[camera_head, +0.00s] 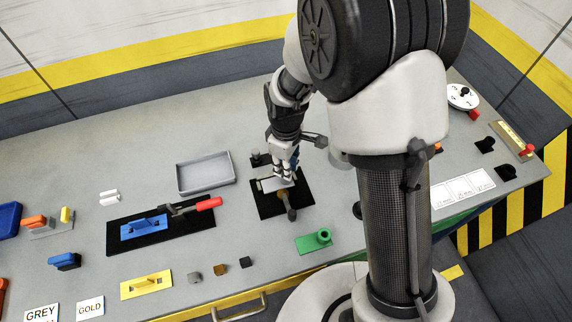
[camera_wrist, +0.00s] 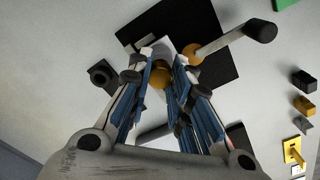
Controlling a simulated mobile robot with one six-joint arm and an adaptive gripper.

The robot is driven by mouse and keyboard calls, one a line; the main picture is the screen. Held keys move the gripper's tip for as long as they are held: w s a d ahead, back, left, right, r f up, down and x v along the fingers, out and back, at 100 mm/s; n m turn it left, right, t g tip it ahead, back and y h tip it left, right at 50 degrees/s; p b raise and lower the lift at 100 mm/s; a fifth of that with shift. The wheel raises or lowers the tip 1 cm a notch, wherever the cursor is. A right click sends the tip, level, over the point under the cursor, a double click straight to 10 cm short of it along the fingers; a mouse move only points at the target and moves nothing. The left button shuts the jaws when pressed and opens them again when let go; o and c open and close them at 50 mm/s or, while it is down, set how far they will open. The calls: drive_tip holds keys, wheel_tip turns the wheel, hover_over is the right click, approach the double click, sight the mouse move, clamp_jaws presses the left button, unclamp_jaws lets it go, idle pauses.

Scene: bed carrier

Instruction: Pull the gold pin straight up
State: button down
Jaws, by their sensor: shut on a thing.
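The gold pin (camera_wrist: 160,76) shows its round gold top between my fingers in the wrist view. My gripper (camera_wrist: 163,62) is shut on it, with one blue-padded finger on each side. In the head view my gripper (camera_head: 284,174) points down over a black mat (camera_head: 268,208), and the pin is hidden by the fingers there. A light grey block or plate (camera_head: 270,184) lies on the mat under the fingertips. I cannot tell how far the pin stands in it.
A small black block with a hole (camera_wrist: 103,76) stands near the fingers. An empty grey tray (camera_head: 205,174) lies left of my gripper.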

drive_tip(key=shift+r+p, duration=0.8)
drive_tip(key=shift+r, duration=0.25)
idle(0.4)
drive_tip(key=shift+r+p, duration=0.7)
drive_tip(key=shift+r, duration=0.2)
